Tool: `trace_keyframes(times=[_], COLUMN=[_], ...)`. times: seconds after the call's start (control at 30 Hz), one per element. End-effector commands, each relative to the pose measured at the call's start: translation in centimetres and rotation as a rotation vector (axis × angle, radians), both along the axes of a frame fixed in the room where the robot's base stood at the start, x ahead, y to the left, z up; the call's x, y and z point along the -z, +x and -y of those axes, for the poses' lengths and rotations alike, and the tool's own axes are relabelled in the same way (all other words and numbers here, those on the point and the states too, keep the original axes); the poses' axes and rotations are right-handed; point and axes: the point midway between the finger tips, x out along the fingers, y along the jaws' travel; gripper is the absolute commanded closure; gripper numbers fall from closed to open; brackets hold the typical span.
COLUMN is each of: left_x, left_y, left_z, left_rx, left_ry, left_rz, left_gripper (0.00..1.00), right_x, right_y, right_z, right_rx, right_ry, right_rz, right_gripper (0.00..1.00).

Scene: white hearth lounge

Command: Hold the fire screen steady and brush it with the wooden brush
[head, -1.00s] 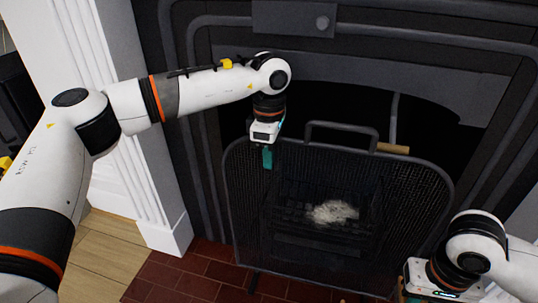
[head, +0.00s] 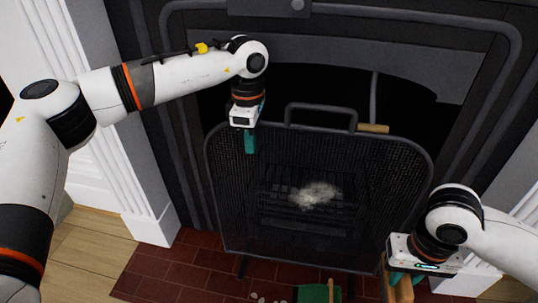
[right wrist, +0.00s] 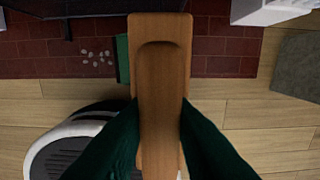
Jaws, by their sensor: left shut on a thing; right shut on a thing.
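The fire screen (head: 230,190), a black mesh panel with a loop handle on top, stands upright in front of the fireplace opening. A pale grey patch of dust (head: 315,194) shows in its middle. My left gripper (head: 250,143) is shut on the screen's top edge, left of the handle. My right gripper (head: 405,277) is shut on the wooden brush (head: 392,286), low at the right, apart from the screen in the picture. In the right wrist view the brush (right wrist: 161,80) lies between the dark green fingers. Its bristles are hidden there.
A green thing with a wooden handle (head: 313,293) lies on the brick hearth (head: 185,272), cut off by the lower edge. Pale bits (right wrist: 93,57) lie beside it. White fireplace pillars (head: 140,190) flank the opening. A wooden-tipped rod (head: 373,128) shows behind the screen.

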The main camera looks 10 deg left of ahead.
Motion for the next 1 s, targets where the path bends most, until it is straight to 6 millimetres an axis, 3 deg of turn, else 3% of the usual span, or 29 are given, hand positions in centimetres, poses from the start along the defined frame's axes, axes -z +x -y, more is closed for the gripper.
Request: trace_keyframes(times=[0.77, 0.87, 1.0], left_x=[-0.1, -0.1, -0.1], left_y=[0.0, 0.0, 0.0], left_z=[0.0, 0.0, 0.0], left_rx=[0.0, 0.0, 0.0], left_ry=[-0.002, -0.002, -0.002], left_rz=[0.002, 0.002, 0.002], left_gripper=[1.0, 1.0, 1.0], right_x=[0.2, 1.3, 4.3], right_y=[0.2, 0.9, 3.0], right_z=[-0.1, -0.3, -1.0], right_rx=[0.002, 0.014, 0.044], right_ry=[0.0, 0.0, -0.002], right_rz=[0.005, 0.027, 0.114], right_gripper=[0.97, 0.97, 0.97])
